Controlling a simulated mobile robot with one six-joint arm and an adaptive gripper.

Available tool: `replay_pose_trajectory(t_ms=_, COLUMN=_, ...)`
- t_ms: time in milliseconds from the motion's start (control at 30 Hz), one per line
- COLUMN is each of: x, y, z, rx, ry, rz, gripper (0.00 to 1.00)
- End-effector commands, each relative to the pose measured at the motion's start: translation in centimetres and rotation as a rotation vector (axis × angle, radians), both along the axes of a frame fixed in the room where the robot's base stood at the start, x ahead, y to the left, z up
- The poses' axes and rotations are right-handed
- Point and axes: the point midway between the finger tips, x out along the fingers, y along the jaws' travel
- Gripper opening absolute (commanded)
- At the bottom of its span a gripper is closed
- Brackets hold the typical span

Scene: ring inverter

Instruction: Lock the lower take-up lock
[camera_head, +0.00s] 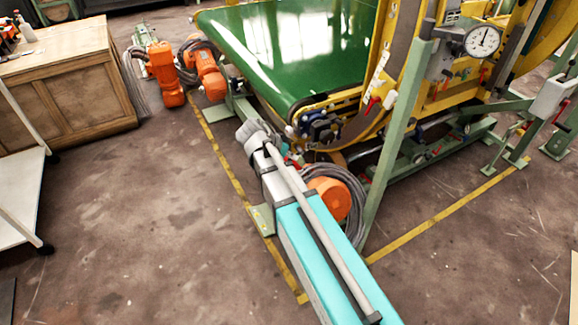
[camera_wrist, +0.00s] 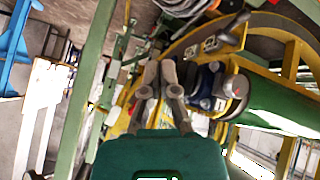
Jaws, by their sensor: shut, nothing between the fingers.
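In the wrist view my gripper (camera_wrist: 160,72) has its fingers close together with nothing held between them. Right of the fingers is a dark blue mechanism with a pale rounded part (camera_wrist: 228,86), beside the yellow curved frame (camera_wrist: 238,36). In the head view a similar dark blue mechanism (camera_head: 319,127) sits at the near corner of the green belt. A red lever (camera_head: 371,105) is on the yellow frame to its right. I cannot tell which of these parts is the lower take-up lock or how it is set.
The green belt (camera_head: 290,40) lies behind my arm. A green post (camera_head: 395,130) and a dial gauge (camera_head: 482,41) stand to the right. An orange reel with a dark coiled hose (camera_head: 330,198) is close beside my arm.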

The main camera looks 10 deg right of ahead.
Motion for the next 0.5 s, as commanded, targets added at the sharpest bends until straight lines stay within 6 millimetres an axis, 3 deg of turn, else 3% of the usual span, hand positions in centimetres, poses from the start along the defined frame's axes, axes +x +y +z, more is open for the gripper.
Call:
replay_pose_trajectory(t_ms=33, x=1.1, y=0.7, z=-1.6, rx=-0.024, ry=-0.044, rz=-0.021, gripper=0.0)
replay_pose_trajectory(t_ms=100, x=2.1, y=1.3, z=-2.3, rx=-0.054, ry=-0.11, rz=-0.055, gripper=0.0)
replay_pose_trajectory(t_ms=500, x=7.2, y=5.9, z=-4.9, rx=-0.179, ry=-0.503, rz=-0.187, gripper=0.0)
